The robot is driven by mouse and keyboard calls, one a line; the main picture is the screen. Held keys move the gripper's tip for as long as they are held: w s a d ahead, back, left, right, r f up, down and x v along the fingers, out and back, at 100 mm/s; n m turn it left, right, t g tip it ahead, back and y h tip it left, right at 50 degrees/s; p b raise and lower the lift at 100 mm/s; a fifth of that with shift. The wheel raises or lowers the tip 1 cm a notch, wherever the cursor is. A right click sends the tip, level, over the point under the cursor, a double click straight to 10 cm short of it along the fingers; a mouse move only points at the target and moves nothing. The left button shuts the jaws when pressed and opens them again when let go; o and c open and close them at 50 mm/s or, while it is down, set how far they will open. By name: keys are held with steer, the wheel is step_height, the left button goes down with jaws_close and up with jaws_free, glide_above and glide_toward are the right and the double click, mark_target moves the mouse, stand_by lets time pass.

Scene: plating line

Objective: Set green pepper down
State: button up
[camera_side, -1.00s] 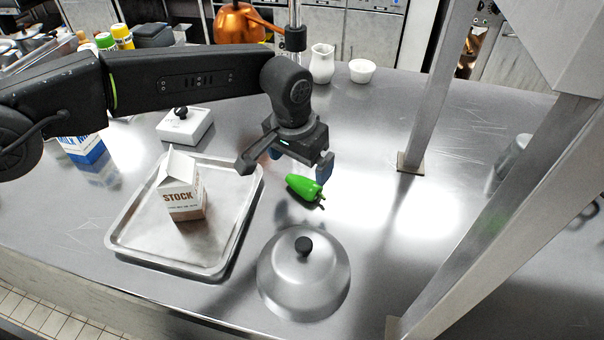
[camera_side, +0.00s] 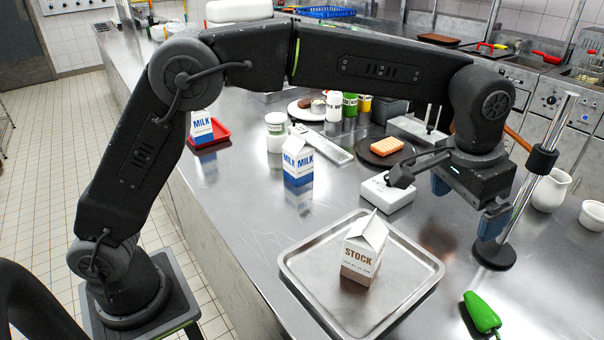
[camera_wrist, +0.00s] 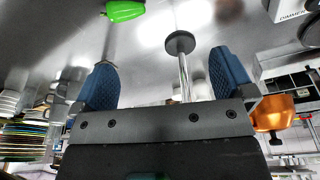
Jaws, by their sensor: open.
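The green pepper (camera_side: 482,312) lies on the steel counter, right of the metal tray (camera_side: 296,283), near the bottom edge of the side view. It also shows at the top of the wrist view (camera_wrist: 124,11). My gripper (camera_side: 466,203) is open and empty, with its blue fingers apart. It is up and away from the pepper, near the foot of a metal stand. In the wrist view its two fingers (camera_wrist: 163,65) have nothing between them but the stand's pole beyond.
A STOCK carton (camera_side: 363,254) stands on the tray. The stand (camera_side: 495,250) rises close to my gripper, with a white jug (camera_side: 550,190) behind it. A white box (camera_side: 387,193) with a black knob and a dark plate (camera_side: 383,160) lie left of the gripper.

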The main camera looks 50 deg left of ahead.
steer(key=s+a+r+n+t, duration=0.1)
steer(key=s+a+r, duration=0.2)
steer(key=s+a, duration=0.35)
steer(key=s+a+r+n+t, duration=0.1)
steer(key=s+a+r, duration=0.25)
steer(key=a, duration=0.55)
steer(key=s+a+f, duration=0.3)
steer(key=s+a, duration=0.1)
steer(key=s, duration=0.3)
steer(key=s+a+f+n+t, duration=0.1)
steer(key=s+a+f, duration=0.2)
steer(key=s+a, duration=0.2)
steer(key=s, duration=0.3)
steer(key=shift+s+a+n+y, duration=0.2)
steer(key=shift+s+n+y, duration=0.1)
steer(key=shift+y, duration=0.1)
steer(key=shift+w, duration=0.1)
